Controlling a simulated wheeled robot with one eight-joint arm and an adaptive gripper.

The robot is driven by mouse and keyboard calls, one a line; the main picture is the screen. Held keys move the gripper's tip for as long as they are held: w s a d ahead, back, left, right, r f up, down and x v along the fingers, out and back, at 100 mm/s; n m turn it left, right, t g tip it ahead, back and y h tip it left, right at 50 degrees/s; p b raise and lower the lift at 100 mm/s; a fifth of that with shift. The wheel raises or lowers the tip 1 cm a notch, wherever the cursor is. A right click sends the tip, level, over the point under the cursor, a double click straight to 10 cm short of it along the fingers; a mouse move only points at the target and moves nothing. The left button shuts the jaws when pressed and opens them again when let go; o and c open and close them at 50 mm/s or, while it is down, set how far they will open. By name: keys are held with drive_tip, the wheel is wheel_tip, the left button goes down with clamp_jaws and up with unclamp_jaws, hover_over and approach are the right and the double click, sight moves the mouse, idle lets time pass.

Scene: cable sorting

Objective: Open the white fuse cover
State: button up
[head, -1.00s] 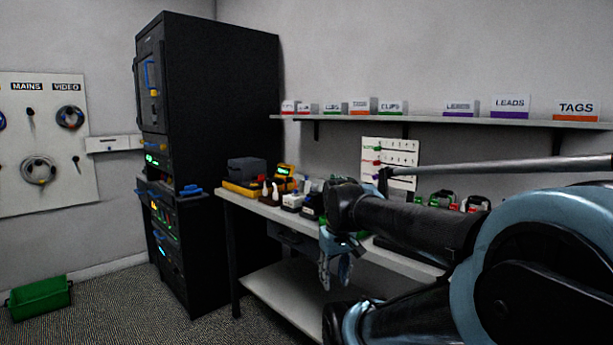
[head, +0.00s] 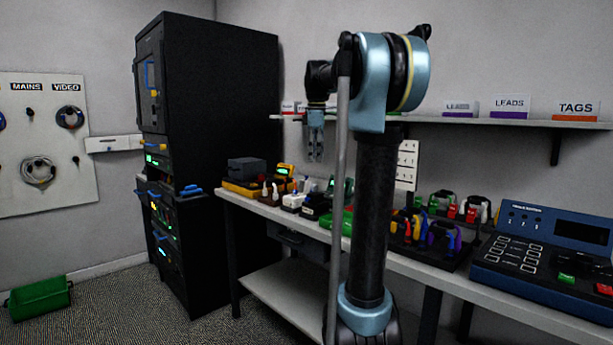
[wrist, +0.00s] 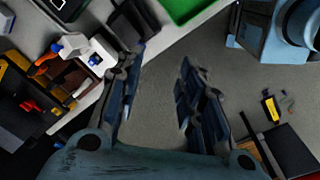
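A small white unit with a blue part (head: 293,201) sits on the bench; a white block with a blue part (wrist: 89,49) shows at upper left in the wrist view. I cannot tell which of these is the white fuse cover.
The tall black cabinet (head: 225,120) stands left of the bench. A long shelf (head: 440,121) with label cards runs behind my arm. Tools, cable holders and a blue console (head: 545,250) crowd the bench. A green bin (head: 40,298) is on the floor at left.

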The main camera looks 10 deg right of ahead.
drive_tip(key=w+r+n+g, duration=0.1)
drive_tip(key=w+r+n, duration=0.3)
drive_tip(key=w, duration=0.7)
drive_tip(key=w+r+n, duration=0.2)
drive_tip(key=w+n, duration=0.4)
drive_tip(key=w, duration=0.5)
wheel_tip(320, 180, down, 17)
drive_tip(key=shift+w+f, duration=0.1)
drive_tip(key=shift+f, duration=0.1)
clamp_jaws()
